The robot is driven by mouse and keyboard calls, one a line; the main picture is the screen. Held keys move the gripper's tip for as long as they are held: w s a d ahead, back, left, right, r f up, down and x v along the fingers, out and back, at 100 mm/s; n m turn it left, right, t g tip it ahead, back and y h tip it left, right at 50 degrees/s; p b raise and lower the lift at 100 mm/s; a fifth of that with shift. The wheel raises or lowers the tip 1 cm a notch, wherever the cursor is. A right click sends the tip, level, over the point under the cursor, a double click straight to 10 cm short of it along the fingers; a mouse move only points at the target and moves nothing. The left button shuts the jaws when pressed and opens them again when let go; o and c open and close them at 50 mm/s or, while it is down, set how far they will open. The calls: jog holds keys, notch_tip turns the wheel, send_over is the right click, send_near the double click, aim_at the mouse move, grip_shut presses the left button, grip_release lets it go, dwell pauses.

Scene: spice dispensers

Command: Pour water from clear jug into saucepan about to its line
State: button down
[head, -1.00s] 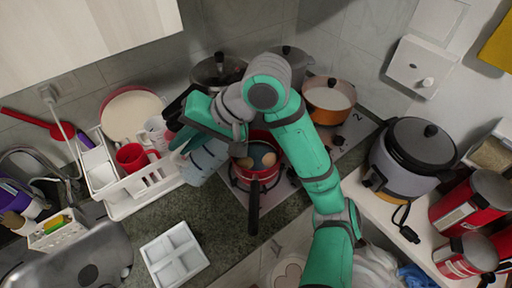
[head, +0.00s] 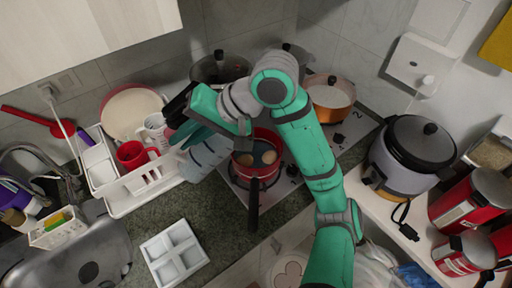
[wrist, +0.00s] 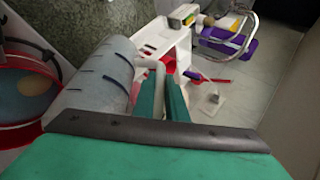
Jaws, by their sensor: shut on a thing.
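The clear jug (head: 205,156), with dark marks on its side, is held tilted just left of the saucepan, its mouth end toward the pan. It also shows in the wrist view (wrist: 98,78), with its pale handle (wrist: 158,66) between my green fingers. My gripper (wrist: 161,98) is shut on the handle; in the head view its fingers are partly hidden by the hand. The red saucepan (head: 273,134) sits on the stove, with greyish water and brownish round things inside. It shows partly at the wrist view's left edge (wrist: 22,58). Its line cannot be made out, nor any stream of water.
A white dish rack (head: 128,200) with a red mug and plate stands left of the jug. A dark lidded pot (head: 221,66) and an orange pot (head: 330,98) stand behind the saucepan. A white divided tray (head: 174,254) lies on the counter in front.

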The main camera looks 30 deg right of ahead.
jog(key=shift+d+r+y+p, duration=0.35)
jog(key=shift+r+y+p, duration=0.15)
jog(key=shift+r+p, duration=0.25)
dwell(0.8)
jog(key=shift+d+r+t+p, duration=0.2)
jog(key=shift+t+p, duration=0.1)
jog(key=shift+p, duration=0.35)
dwell(0.6)
jog(key=shift+s+a, duration=0.1)
jog(key=shift+r+y+p, duration=0.15)
jog(key=shift+y+p, duration=0.15)
jog(key=shift+p, duration=0.2)
dwell(0.3)
